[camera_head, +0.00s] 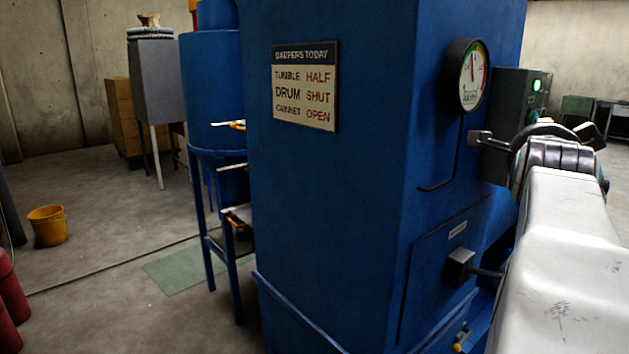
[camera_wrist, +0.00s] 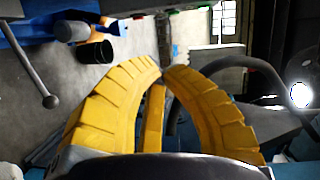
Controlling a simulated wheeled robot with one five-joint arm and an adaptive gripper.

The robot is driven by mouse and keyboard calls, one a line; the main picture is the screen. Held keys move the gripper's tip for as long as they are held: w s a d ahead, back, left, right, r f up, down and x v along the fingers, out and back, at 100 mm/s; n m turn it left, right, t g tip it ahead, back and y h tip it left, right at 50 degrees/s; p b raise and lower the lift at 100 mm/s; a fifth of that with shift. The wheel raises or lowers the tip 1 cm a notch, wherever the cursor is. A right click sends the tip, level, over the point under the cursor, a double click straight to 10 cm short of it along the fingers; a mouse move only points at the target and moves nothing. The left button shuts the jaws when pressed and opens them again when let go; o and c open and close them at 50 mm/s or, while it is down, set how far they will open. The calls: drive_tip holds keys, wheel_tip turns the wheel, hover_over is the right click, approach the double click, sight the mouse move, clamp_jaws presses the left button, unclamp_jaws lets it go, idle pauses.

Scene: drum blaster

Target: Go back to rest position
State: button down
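My gripper (camera_wrist: 161,69) shows in the wrist view as two yellow ribbed fingers that curve together, with their tips meeting at the middle. I see nothing held between them. In the head view my white arm (camera_head: 565,265) reaches in from the lower right, alongside the blue cabinet. The gripper's fingers are hidden there behind my own arm. A dark curved hose or cable shows near the arm's far end.
A tall blue cabinet (camera_head: 330,200) stands close on the arm's left, with a gauge (camera_head: 467,75), a damper sign (camera_head: 305,86) and a lower square handle (camera_head: 460,267). A yellow bucket (camera_head: 48,226) stands on open floor at left. The wrist view shows a ball-ended lever (camera_wrist: 50,101) at left.

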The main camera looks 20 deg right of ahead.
drive_tip(key=w+a+f+n+y+p, duration=0.25)
drive_tip(key=a+n+p, duration=0.2)
drive_tip(key=a, duration=0.25)
drive_tip(key=w+a+f+n+y+p, duration=0.25)
drive_tip(key=a+n+y, duration=0.2)
drive_tip(key=a, duration=0.35)
drive_tip(key=w+a+f+n+y+p, duration=0.25)
drive_tip(key=a+f+n+p, duration=0.2)
drive_tip(key=a, duration=0.25)
drive_tip(key=s+a+f+n+g+y+p, duration=0.2)
drive_tip(key=s+a+f+n+p, duration=0.1)
drive_tip(key=s+a+n, duration=0.3)
drive_tip(key=s+a+f+n+g+y+p, duration=0.3)
drive_tip(key=s+a+n, duration=0.3)
drive_tip(key=a+n, duration=0.2)
drive_tip(key=shift+s+a+f+p, duration=0.15)
drive_tip(key=shift+s+a+p, duration=0.2)
drive_tip(key=shift+a+p, duration=0.5)
drive_tip(key=shift+d+n, duration=0.1)
drive_tip(key=shift+n, duration=0.15)
